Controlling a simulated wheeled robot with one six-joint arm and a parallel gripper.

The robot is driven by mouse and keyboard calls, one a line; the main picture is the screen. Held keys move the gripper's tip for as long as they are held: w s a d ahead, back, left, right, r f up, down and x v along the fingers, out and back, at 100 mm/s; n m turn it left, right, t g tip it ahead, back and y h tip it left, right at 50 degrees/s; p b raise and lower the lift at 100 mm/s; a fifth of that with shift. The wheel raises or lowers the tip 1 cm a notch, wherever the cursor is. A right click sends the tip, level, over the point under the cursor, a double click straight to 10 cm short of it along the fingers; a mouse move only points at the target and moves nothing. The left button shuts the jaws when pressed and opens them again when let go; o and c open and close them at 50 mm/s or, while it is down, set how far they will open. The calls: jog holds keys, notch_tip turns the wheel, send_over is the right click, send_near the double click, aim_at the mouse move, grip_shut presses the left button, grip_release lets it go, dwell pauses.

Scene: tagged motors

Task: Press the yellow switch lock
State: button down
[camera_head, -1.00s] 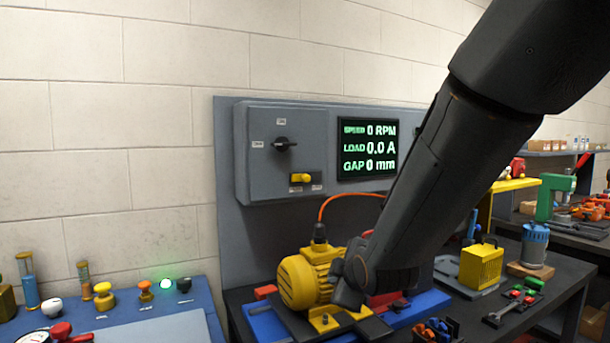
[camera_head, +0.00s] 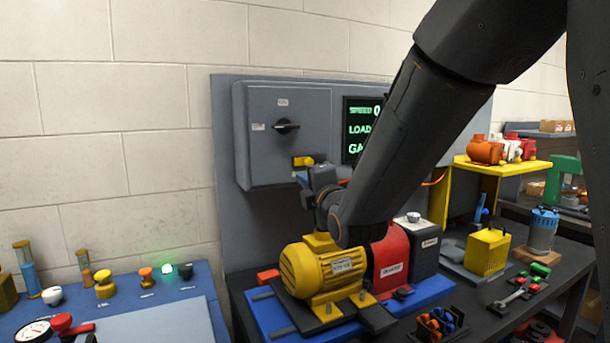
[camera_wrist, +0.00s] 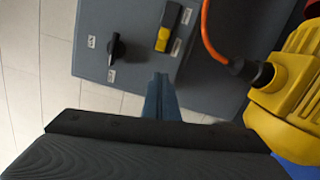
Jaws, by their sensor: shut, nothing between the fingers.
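The yellow switch lock (camera_head: 302,161) sits low on the front of the grey control box (camera_head: 262,105), to the lower right of its black rotary knob (camera_head: 286,125). In the wrist view the yellow switch lock (camera_wrist: 165,38) shows beside the black knob (camera_wrist: 117,47), ahead of the fingertips. My gripper (camera_head: 302,177) is shut and empty, just below the switch lock in the head view. Its blue-grey fingers (camera_wrist: 160,80) are together in the wrist view, with a gap in the picture between their tips and the switch lock. I cannot tell the depth of that gap.
A yellow motor (camera_head: 325,273) on a blue base stands below my arm. An orange cable (camera_wrist: 208,38) runs close to the right of the switch lock in the wrist view. My arm partly covers the display (camera_head: 357,130). A blue panel (camera_head: 110,300) with buttons lies at left.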

aim_at(299, 163)
jog(key=w+p, duration=0.1)
jog(key=w, duration=0.2)
jog(key=w+p, duration=0.2)
jog(key=w, duration=0.1)
jog(key=w+r+p, duration=0.1)
jog(key=w, duration=0.2)
jog(key=shift+w+p, duration=0.35)
jog(key=shift+w, duration=0.05)
jog(key=shift+w+d, duration=0.3)
jog(key=shift+d, duration=0.1)
jog(key=shift+w+f, duration=0.1)
